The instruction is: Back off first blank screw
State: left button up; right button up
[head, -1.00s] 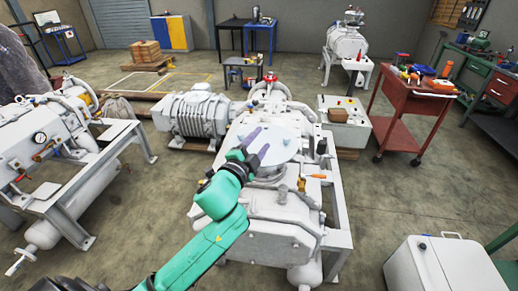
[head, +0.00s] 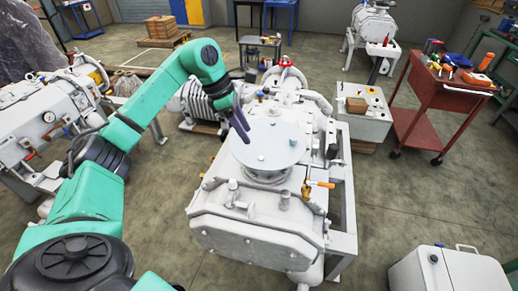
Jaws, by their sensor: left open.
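The round pale grey blank plate (head: 268,143) lies flat on top of the grey pump (head: 262,215) in the middle. Small screw heads show on it, one near the far edge (head: 272,122) and one toward the front (head: 261,158). They are too small to tell in detail. My left gripper (head: 243,132) hangs from its green arm with its dark purple fingers pointing down, at the left edge of the plate. It is open and holds nothing. I cannot tell how high above the plate the fingertips are. My right gripper is not in view.
A valve with an orange handle (head: 320,184) sticks out on the pump's right side. A red tool cart (head: 425,105) stands at the right, and a white box (head: 450,270) at the lower right. Another pump (head: 40,125) stands at the left. Floor between is clear.

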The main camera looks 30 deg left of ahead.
aim_at(261, 158)
pick_arm(q)
jog(key=p+x, duration=0.2)
jog(key=x, duration=0.7)
jog(key=shift+w, duration=0.1)
jog(key=shift+d+f, duration=0.15)
jog(key=shift+f, duration=0.1)
grip_shut()
